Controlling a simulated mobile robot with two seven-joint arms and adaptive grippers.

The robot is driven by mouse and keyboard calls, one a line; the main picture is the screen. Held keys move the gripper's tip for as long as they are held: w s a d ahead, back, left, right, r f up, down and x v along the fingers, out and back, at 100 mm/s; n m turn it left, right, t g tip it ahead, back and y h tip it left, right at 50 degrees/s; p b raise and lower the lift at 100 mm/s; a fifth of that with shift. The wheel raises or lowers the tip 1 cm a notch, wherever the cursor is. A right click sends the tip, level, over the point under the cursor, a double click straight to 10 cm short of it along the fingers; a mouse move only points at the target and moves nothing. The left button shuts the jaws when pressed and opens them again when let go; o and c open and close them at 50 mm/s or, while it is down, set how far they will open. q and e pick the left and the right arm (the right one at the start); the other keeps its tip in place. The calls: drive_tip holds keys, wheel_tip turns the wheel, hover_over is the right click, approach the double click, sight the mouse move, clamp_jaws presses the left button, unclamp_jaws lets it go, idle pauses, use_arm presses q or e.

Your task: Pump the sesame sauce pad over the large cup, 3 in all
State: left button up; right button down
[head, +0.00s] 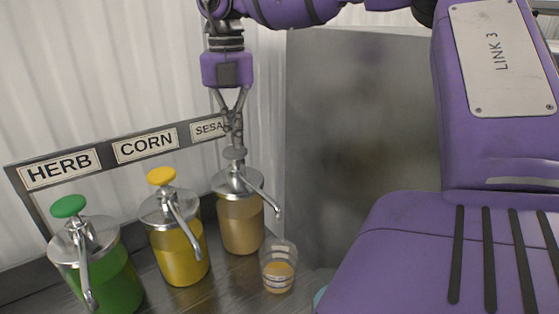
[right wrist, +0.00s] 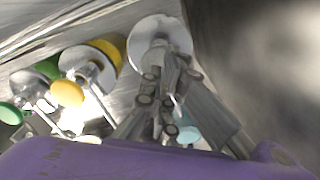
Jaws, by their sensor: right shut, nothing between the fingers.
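The sesame sauce dispenser (head: 240,220), a jar of tan sauce with a metal lid and spout, stands under the partly hidden "SESA" sign. Its grey pump pad (head: 234,153) is right below my right gripper (head: 234,138). The gripper points down, shut and empty, with its fingertips at or just above the pad; I cannot tell if they touch. A clear cup (head: 278,265) with some tan sauce in it stands at the front right of this jar, near the spout's end. In the right wrist view the gripper fingers (right wrist: 160,105) cover part of the dispenser lid (right wrist: 158,35). My left gripper is not in view.
The corn dispenser (head: 178,250) with a yellow pad and the herb dispenser (head: 100,275) with a green pad stand to the left. A sign rail (head: 105,160) runs behind them. A grey metal panel (head: 350,140) rises at the right.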

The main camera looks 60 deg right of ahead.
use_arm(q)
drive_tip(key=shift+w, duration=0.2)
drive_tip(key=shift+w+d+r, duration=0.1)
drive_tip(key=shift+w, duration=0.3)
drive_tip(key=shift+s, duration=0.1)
